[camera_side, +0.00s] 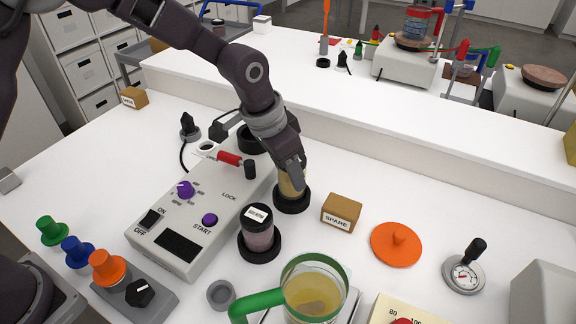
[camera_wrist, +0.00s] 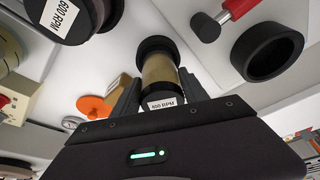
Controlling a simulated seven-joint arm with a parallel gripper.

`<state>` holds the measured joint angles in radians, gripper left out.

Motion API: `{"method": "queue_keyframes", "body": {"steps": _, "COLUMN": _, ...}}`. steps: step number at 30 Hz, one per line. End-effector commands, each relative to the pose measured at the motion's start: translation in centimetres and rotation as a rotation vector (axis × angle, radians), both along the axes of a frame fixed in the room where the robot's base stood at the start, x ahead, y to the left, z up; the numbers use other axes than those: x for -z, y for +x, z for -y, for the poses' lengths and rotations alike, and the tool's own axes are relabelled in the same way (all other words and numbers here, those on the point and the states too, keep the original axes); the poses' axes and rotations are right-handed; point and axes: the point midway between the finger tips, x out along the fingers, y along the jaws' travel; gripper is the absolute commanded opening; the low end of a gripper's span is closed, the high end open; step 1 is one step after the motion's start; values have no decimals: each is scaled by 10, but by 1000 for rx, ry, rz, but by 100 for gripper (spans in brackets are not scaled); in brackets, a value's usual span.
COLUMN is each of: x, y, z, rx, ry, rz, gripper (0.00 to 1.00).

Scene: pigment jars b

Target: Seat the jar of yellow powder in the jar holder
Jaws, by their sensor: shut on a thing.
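The jar of yellow powder (camera_side: 286,187) is upright between the fingers of my gripper (camera_side: 293,176). Its base is at a dark ring (camera_side: 292,203) on the table; I cannot tell whether it rests fully in it. In the wrist view the yellow jar (camera_wrist: 162,70) is between both fingers of my gripper (camera_wrist: 161,92), with a pale RPM label at its near black end. An empty black ring-shaped holder (camera_wrist: 268,52) stands beside the red handle in the wrist view. In the side view this holder (camera_side: 249,140) is behind my gripper, partly hidden by my arm.
A pink jar (camera_side: 259,236) in a dark ring stands close in front. The control box (camera_side: 187,238) and red-handled clamp (camera_side: 231,159) are left. A SPARE block (camera_side: 342,211), orange disc (camera_side: 396,246) and beaker (camera_side: 313,290) stand right and in front.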

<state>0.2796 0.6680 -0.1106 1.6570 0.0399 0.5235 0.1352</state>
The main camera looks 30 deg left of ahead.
Motion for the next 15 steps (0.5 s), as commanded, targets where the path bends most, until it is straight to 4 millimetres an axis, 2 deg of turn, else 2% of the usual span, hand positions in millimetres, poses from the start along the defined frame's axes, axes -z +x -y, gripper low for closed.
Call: {"method": "queue_keyframes", "body": {"steps": 15, "x": 13, "y": 0, "z": 0, "rx": 0, "ry": 0, "rz": -1, "gripper": 0}}
